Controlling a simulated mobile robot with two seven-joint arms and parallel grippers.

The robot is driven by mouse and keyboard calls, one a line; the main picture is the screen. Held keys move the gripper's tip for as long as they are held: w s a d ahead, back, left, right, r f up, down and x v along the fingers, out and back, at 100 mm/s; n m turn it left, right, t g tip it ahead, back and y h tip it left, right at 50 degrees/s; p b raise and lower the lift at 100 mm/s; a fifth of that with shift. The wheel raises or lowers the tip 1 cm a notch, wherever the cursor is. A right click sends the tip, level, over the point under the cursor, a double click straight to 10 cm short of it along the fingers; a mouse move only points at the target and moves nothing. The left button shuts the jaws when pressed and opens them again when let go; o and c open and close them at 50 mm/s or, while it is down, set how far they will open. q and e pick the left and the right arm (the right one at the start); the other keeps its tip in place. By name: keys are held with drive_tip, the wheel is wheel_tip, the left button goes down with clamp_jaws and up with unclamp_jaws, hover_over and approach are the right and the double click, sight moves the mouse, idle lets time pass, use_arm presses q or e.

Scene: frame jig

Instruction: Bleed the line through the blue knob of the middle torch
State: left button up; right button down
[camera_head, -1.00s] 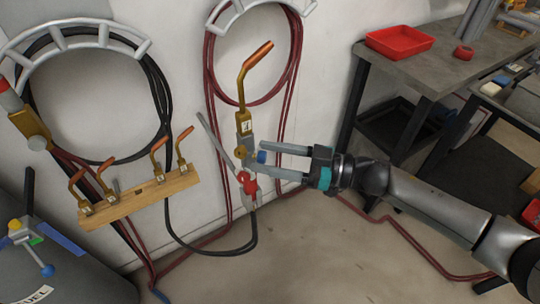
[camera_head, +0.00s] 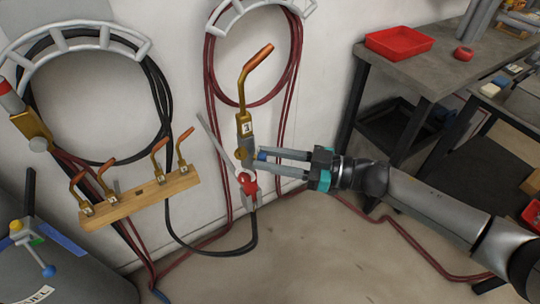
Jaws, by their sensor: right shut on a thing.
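The middle torch (camera_head: 244,125) stands upright in front of the wall, with a brass body and a copper tip bent to the upper right. Its blue knob (camera_head: 262,155) is on its right side, mostly covered by the fingertips. A red knob (camera_head: 247,183) sits below it on the same torch. My right gripper (camera_head: 266,161) comes in from the right, its two grey fingers shut on the blue knob. My left gripper is not in view.
A wooden rack (camera_head: 140,198) with several copper tips is at left. Hoses hang coiled on the wall. A grey cylinder (camera_head: 80,275) stands lower left. A workbench (camera_head: 440,75) with a red tray (camera_head: 399,42) is at upper right. The floor below my right arm is mostly clear.

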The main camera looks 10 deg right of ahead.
drive_tip(key=shift+n, duration=1)
drive_tip(key=c, duration=0.8)
unclamp_jaws()
drive_tip(key=shift+o, duration=1)
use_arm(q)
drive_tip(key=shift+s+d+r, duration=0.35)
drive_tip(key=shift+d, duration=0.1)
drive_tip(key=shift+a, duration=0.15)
use_arm(e)
drive_tip(key=shift+s+d, duration=0.1)
drive_tip(key=shift+d, duration=0.05)
use_arm(q)
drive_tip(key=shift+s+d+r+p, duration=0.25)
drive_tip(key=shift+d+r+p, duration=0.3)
drive_tip(key=shift+p, duration=0.2)
use_arm(e)
drive_tip(key=v, duration=1.5)
